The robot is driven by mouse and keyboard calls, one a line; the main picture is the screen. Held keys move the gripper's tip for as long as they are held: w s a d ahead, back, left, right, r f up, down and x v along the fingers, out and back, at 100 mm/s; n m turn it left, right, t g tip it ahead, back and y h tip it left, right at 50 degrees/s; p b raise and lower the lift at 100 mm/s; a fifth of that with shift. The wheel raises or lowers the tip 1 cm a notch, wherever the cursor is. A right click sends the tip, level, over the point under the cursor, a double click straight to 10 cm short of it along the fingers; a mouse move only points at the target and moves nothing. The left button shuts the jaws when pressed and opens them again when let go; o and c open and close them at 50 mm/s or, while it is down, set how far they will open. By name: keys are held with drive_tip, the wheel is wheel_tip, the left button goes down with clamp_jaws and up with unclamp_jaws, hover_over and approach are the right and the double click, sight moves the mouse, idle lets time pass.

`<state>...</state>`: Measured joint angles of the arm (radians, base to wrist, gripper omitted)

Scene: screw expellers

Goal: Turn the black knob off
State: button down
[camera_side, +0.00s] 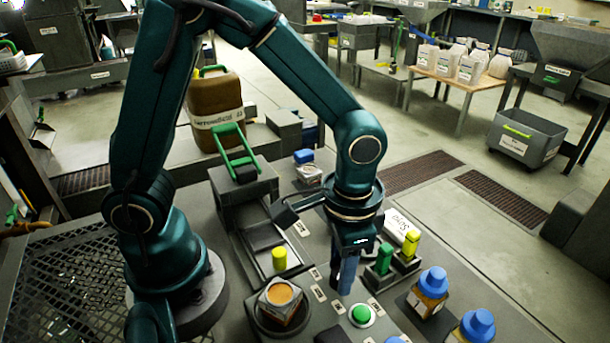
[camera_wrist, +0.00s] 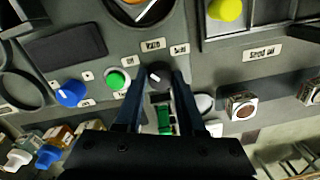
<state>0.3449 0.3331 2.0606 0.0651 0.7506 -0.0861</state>
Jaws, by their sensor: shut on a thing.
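The black knob (camera_wrist: 159,75) is in the wrist view, at the top centre between my fingertips. A pale pointer mark shows on it. My gripper (camera_wrist: 159,78) is shut on the black knob, with one finger on each side. In the side view my gripper (camera_side: 346,287) points down at the grey panel, and the knob is hidden there behind my fingers.
A green button (camera_side: 362,314) is close to my fingers. A blue knob (camera_wrist: 71,93) is left of it in the wrist view. Green (camera_side: 384,258) and yellow (camera_side: 411,245) upright handles and blue-capped bottles (camera_side: 431,288) stand at the right. A yellow knob (camera_side: 280,258) is left.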

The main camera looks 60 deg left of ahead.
drive_tip(key=n, duration=0.4)
idle(0.6)
drive_tip(key=c, duration=0.5)
unclamp_jaws()
drive_tip(key=shift+r, duration=0.1)
drive_tip(key=shift+d+r, duration=0.15)
drive_tip(key=shift+r, duration=2.35)
drive_tip(key=shift+w, duration=0.1)
